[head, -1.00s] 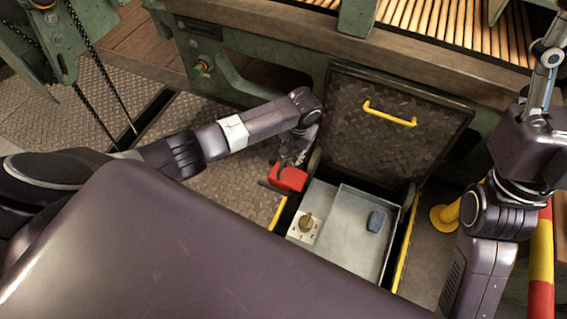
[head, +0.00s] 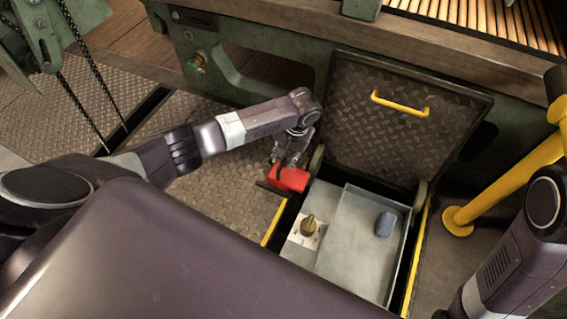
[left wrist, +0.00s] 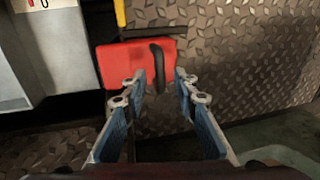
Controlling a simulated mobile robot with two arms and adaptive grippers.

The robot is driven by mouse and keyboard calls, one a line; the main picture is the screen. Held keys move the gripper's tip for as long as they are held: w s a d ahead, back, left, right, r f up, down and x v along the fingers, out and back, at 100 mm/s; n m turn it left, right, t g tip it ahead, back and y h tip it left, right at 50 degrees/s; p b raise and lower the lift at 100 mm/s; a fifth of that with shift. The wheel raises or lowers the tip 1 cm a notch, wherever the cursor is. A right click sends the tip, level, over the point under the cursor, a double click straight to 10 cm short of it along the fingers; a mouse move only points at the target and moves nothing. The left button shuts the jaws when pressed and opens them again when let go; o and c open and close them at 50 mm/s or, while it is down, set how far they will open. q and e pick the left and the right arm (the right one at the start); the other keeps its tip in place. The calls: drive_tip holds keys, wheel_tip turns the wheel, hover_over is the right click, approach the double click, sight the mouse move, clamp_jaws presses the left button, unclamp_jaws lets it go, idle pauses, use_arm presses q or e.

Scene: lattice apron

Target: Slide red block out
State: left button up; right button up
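The red block (head: 288,179) sits at the left edge of an open floor hatch, beside its hinged lid. In the left wrist view the red block (left wrist: 130,62) shows a dark loop-like handle (left wrist: 158,66) on its right part. My right gripper is out of view; only part of the right arm shows.
The hatch lid (head: 397,145) stands raised with a yellow handle. Inside the pit are a grey metal tray (head: 350,255) with a blue-grey lump (head: 385,224) and a plate with a brass knob (head: 309,226). A yellow post (head: 505,184) stands at right.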

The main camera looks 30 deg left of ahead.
use_arm(q)
drive_tip(key=shift+a+f, duration=0.1)
drive_tip(key=shift+f, duration=0.25)
clamp_jaws()
